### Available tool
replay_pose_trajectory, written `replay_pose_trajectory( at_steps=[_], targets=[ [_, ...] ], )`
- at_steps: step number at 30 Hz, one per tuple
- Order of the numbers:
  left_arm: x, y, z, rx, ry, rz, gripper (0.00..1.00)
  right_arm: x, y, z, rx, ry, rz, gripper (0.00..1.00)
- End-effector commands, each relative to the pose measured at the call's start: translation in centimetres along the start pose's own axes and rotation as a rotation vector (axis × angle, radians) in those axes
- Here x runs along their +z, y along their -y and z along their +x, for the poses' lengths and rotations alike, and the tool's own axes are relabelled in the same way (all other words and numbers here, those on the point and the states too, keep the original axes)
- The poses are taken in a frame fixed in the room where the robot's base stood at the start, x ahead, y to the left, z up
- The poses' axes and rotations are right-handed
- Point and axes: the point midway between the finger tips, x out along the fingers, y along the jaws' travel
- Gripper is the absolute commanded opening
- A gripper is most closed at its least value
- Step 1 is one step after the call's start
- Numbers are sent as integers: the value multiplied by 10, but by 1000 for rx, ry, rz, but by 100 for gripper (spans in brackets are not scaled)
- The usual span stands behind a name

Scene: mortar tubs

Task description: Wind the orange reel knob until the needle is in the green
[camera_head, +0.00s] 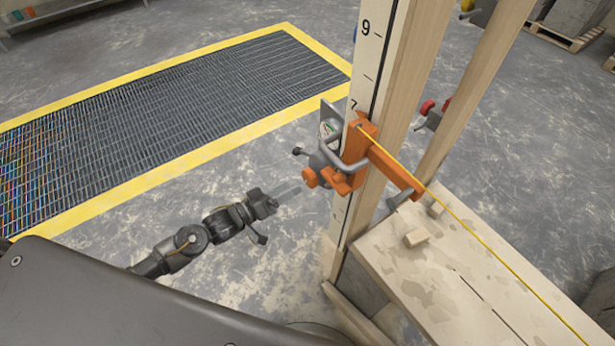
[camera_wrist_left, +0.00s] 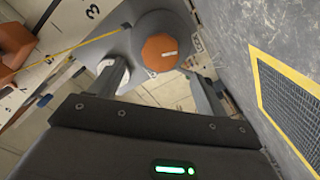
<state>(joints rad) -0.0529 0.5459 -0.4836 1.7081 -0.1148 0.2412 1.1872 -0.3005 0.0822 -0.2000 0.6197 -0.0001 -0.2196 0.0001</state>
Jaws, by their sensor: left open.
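The orange reel knob (camera_head: 310,177) sticks out from the grey reel on the front of the post. It also shows in the left wrist view as an orange, many-sided knob (camera_wrist_left: 160,52) with a white mark. A small gauge (camera_head: 328,128) with a pale face and a bit of green sits above the reel; its needle is too small to read. My left gripper (camera_head: 294,190) is open, its fingers pointing at the knob from the left. In the left wrist view my fingers (camera_wrist_left: 158,72) stand apart on either side of the knob, which looks ungripped. My right gripper is not in view.
The wooden post (camera_head: 394,70) carries a number scale and an orange bracket (camera_head: 388,165). A yellow line (camera_head: 480,240) runs from it over a pale wooden bench (camera_head: 430,285). A yellow-edged floor grate (camera_head: 170,115) lies at left. Open floor surrounds my left arm.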

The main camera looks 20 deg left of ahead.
Motion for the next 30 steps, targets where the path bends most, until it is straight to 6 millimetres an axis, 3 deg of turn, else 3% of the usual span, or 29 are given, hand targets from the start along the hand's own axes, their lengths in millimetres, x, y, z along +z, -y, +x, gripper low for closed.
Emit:
replay_pose_trajectory(
  at_steps=[6,12,24,30],
  targets=[
    [-2,-1,43,1,-2,0,76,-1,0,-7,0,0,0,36],
    [-1,0,66,-1,-1,1,76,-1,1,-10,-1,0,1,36],
    [0,0,74,0,1,1,76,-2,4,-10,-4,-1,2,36],
    [0,0,74,-1,1,1,51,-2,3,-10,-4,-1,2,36]
  ],
)
